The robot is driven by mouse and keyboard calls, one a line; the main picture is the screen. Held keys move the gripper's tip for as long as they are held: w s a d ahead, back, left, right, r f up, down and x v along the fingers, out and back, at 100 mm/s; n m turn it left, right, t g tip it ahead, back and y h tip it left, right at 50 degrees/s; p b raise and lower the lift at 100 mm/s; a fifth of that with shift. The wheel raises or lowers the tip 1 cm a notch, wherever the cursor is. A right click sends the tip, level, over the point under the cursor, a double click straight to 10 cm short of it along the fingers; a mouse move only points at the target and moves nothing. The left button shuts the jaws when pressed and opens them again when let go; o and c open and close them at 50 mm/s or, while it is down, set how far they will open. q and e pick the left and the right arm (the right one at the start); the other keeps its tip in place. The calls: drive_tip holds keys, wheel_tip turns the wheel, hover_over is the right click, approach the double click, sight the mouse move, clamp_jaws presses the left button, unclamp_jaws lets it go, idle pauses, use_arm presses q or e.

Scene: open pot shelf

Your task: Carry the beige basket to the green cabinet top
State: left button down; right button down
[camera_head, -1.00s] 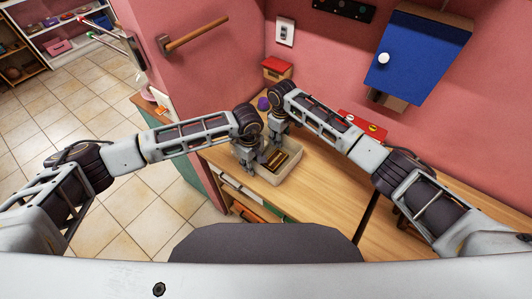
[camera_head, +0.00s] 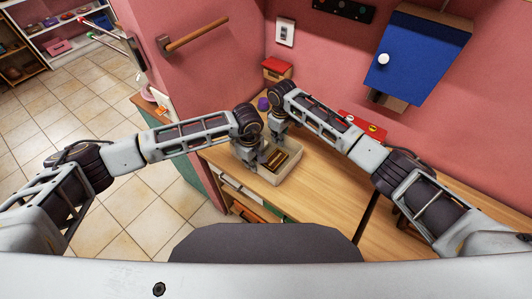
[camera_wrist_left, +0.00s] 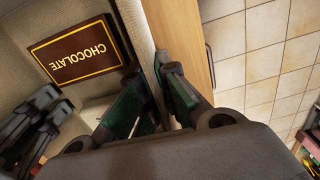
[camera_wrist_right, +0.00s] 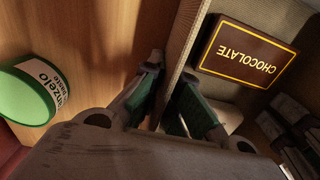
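The beige basket (camera_head: 291,176) stands on the wooden table and holds a brown chocolate box (camera_head: 283,158). The box's CHOCOLATE label shows in the left wrist view (camera_wrist_left: 80,52) and the right wrist view (camera_wrist_right: 246,54). My left gripper (camera_head: 258,164) has its fingers on either side of one basket wall and looks shut on it. My right gripper (camera_head: 276,138) likewise looks shut on another part of the basket wall, at the far side.
A green round container (camera_wrist_right: 28,92) is beside the basket in the right wrist view. A blue wall cabinet (camera_head: 418,60) hangs above.

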use_arm(q)
drive_tip(key=shift+r, duration=0.2)
use_arm(e)
drive_tip(key=shift+r, duration=0.25)
